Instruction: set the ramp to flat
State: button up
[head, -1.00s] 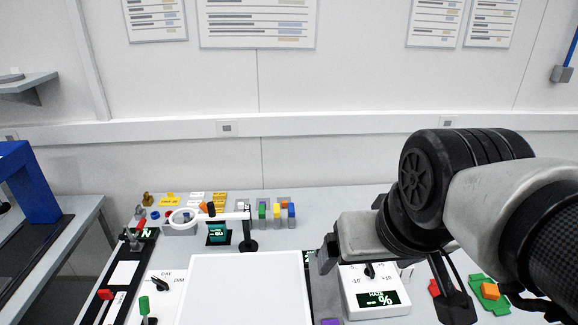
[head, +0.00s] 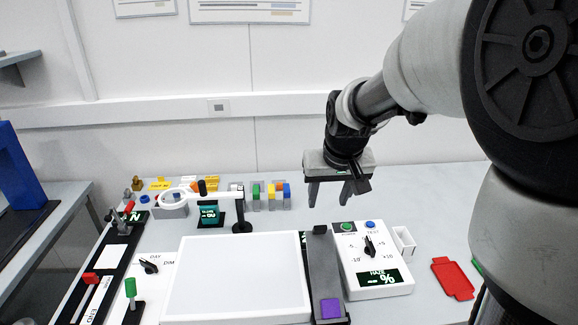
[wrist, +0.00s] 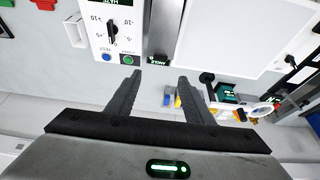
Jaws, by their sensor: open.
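A dark grey sloping strip (head: 322,262), which looks like the ramp, lies between the white panel and the haze meter. A purple block (head: 331,308) sits at its near end. Its tilt is hard to judge. The strip also shows at the top of the wrist view (wrist: 161,28). The white haze meter (head: 385,282) has a black dial knob (head: 369,246) among marks from -10 to +10, pointing roughly up, near the middle. My gripper (head: 331,202) is open and empty, pointing down above the bench behind the strip and meter. Its two fingers (wrist: 159,77) show apart in the wrist view.
A large white panel (head: 235,280) lies left of the strip. A ring magnifier on an arm (head: 205,196) and several small coloured blocks stand behind it. A red tray (head: 453,279) lies at the right. Bench behind the meter is mostly clear.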

jog(key=x, duration=1.4)
jog(key=shift+w+f, duration=0.1)
jog(key=shift+f, duration=0.3)
grip_shut()
